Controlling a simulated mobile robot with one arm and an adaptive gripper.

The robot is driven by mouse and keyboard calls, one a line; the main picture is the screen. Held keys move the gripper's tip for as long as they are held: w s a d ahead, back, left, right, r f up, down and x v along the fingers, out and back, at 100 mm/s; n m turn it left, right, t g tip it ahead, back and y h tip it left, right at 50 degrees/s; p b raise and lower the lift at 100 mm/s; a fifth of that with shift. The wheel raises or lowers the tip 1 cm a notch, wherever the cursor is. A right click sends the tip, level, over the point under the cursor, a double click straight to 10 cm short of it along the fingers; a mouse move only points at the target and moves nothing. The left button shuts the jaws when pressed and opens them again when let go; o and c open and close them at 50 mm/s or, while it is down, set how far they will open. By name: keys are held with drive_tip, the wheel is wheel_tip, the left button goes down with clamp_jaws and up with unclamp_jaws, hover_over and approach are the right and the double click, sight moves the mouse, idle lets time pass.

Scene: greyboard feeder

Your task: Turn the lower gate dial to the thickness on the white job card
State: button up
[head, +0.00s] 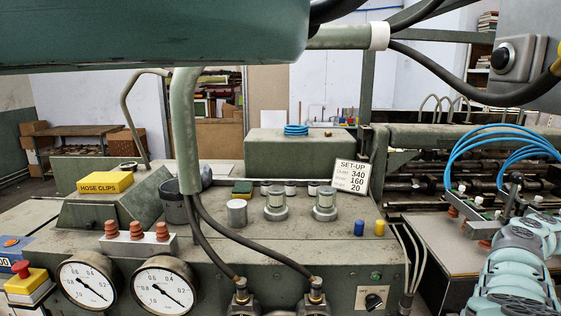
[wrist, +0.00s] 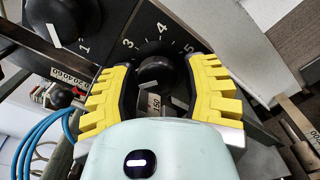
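The white job card (head: 350,176) leans at the back of the machine top in the head view. It reads SET-UP with 340, 160 and 20; its small row labels are hard to read. In the wrist view a black dial (wrist: 155,72) with a scale showing 3, 4 and 5 sits between the yellow fingers of my gripper (wrist: 162,80). The fingers are spread, one on each side, with gaps to the knob. Which dial is the lower gate one is not labelled legibly. My gripper is out of the head view.
Another black dial (wrist: 62,18) with a white pointer is at upper left in the wrist view. Blue hoses (wrist: 40,140) run at the left.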

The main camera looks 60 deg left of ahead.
drive_tip(key=shift+o, duration=1.2)
drive_tip(key=shift+r, duration=0.15)
drive_tip(key=v, duration=1.2)
